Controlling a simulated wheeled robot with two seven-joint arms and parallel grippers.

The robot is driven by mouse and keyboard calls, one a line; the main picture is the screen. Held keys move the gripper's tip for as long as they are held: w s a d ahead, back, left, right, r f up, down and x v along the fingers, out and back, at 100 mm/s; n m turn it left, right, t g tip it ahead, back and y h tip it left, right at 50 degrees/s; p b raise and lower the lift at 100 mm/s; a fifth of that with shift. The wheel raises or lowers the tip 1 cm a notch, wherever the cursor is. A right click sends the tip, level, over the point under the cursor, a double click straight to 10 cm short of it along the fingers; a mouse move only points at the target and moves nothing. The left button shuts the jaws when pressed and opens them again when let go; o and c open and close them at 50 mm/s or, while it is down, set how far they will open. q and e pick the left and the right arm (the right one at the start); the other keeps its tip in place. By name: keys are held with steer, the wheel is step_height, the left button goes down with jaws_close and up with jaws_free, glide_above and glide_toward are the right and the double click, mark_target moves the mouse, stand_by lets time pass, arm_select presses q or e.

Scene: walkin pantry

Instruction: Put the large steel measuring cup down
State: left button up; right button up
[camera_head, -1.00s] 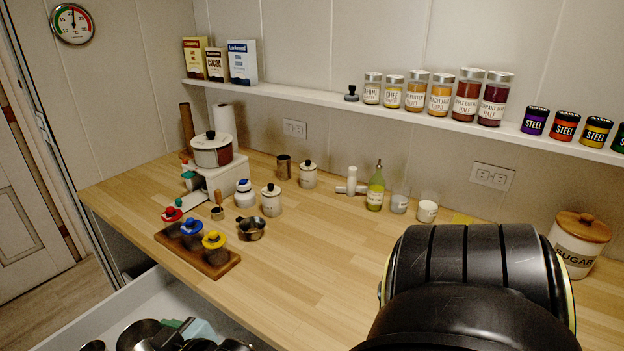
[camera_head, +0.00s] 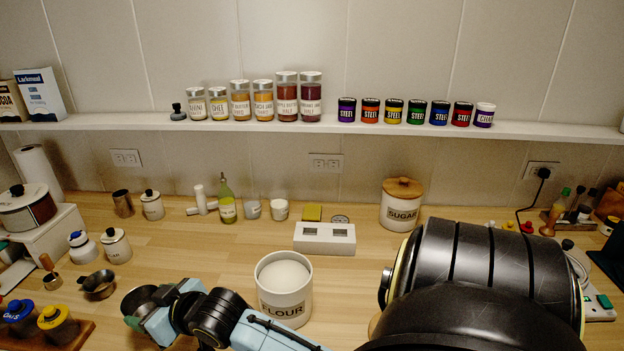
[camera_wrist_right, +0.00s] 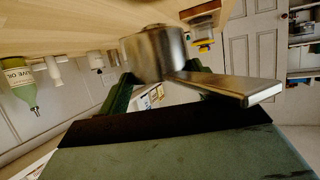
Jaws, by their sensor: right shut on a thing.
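The large steel measuring cup (camera_head: 138,299) is in my right gripper (camera_head: 155,318), low and left in the head view, near the counter's front. In the right wrist view the cup (camera_wrist_right: 153,52) shows as a round steel bowl with a flat handle (camera_wrist_right: 235,88). The green fingers of my right gripper (camera_wrist_right: 163,84) are shut on it at the handle side. The wooden counter (camera_head: 195,251) is close by; I cannot tell whether the cup touches it. My left gripper is not in view.
Another steel cup (camera_head: 98,284) stands just left of the held one. A flour crock (camera_head: 285,306) stands right of the gripper, beside my forearm. A wooden rack with lidded jars (camera_head: 60,326) is at front left. Bare counter lies behind the gripper.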

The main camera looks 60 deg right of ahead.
steer(key=w+d+r+p, duration=0.1)
steer(key=w+d+r, duration=0.35)
steer(key=d, duration=0.25)
steer(key=shift+m+h, duration=0.3)
steer(key=shift+h, duration=0.1)
steer(key=f, duration=1)
steer(key=shift+w+d+f+b, duration=0.15)
steer(key=shift+w+f+b, duration=0.05)
steer(key=shift+b, duration=0.2)
steer(key=o, duration=1)
steer(key=shift+f, duration=0.15)
steer(key=shift+r, duration=0.25)
steer(key=v, duration=0.7)
steer(key=shift+s+p, duration=0.3)
steer(key=shift+p, duration=0.1)
